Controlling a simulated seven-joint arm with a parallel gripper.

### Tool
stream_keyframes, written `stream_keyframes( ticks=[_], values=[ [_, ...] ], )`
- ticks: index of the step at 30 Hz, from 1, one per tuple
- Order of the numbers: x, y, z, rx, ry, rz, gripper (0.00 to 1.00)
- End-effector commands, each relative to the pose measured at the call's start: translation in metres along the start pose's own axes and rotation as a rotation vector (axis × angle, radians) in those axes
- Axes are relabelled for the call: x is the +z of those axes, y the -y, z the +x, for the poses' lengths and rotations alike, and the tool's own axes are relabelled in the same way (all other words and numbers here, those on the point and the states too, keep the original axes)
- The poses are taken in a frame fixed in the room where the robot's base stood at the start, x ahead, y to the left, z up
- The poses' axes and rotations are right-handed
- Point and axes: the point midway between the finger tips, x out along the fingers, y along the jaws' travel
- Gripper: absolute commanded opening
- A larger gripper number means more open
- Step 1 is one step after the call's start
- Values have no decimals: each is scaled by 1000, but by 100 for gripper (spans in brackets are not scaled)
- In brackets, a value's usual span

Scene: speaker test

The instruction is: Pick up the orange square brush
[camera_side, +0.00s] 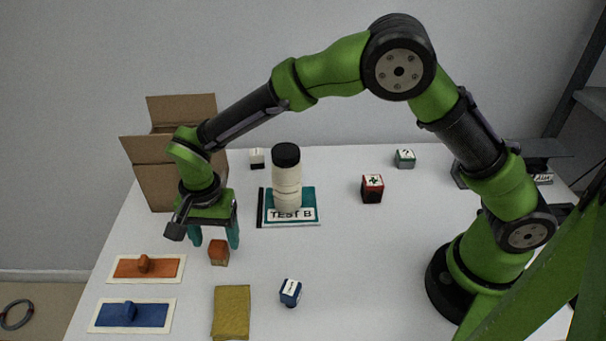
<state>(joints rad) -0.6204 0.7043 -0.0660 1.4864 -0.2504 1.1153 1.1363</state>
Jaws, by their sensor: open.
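A small orange block-shaped piece (219,252), with a paler lower part, stands on the table left of centre; it looks like the orange square brush. My gripper (215,237) points down with its teal fingers apart, empty. It is close to the orange piece, which appears just below the gap between the fingertips; the exact height and depth between them I cannot tell. A flat orange plate with a knob (145,266) lies on a white sheet further left.
A blue plate with a knob (129,313), a mustard cloth (231,312) and a blue block (290,291) lie nearer the front. An open cardboard box (152,186) stands behind my gripper. A black-capped bottle (287,181) stands on the "TEST B" board (310,207).

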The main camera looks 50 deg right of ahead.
Motion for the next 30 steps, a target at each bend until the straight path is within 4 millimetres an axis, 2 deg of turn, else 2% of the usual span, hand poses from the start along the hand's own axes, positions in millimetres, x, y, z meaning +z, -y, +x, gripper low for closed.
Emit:
stream_keyframes(
  ticks=[3,6,15,25,26,30],
  values=[
    [3,-1,20,5,1,0,66],
    [3,0,30,3,1,1,66],
    [3,0,34,0,1,0,64],
    [2,0,33,0,0,0,14],
    [2,0,33,0,0,0,11],
    [2,0,33,0,0,0,10]
  ],
)
